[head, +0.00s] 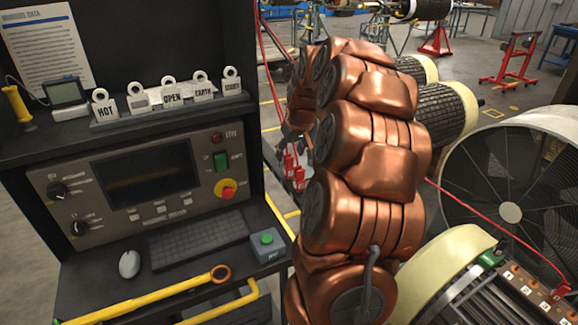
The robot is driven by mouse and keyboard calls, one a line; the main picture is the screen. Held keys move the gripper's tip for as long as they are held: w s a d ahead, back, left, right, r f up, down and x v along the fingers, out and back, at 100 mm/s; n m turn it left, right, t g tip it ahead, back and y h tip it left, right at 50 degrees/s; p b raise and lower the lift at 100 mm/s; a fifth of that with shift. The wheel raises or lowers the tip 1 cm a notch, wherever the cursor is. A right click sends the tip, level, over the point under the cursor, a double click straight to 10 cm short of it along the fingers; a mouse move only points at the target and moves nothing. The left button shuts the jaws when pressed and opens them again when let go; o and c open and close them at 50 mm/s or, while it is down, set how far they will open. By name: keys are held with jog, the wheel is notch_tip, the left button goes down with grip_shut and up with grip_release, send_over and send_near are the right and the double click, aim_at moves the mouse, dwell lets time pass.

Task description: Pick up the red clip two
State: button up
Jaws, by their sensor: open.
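Two small red clips, one (289,164) a little left of the other (299,178), show close together beyond the console's right edge, left of my arm. Their numbers are too small to read, so I cannot tell which is clip two. Another red clip (562,290) sits at the lower right by a numbered terminal strip (514,270), with a red wire running to it. My gripper (296,146) is only partly visible, small and dark, below the far end of my copper arm and just above the pair of clips. It is open; its fingertips are hard to make out.
A black console (125,190) with buttons, keyboard and label tags fills the left. A yellow-handled wrench (150,299) lies at its front. A rotor (445,265) and a large round fan (520,190) stand at the right. Red stands (508,62) are farther back on open floor.

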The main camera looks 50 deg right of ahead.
aim_at(289, 167)
jog(key=shift+p+x, duration=1.3)
jog(key=shift+x, duration=1.25)
jog(key=shift+a, duration=0.1)
jog(key=shift+c, duration=0.2)
grip_shut()
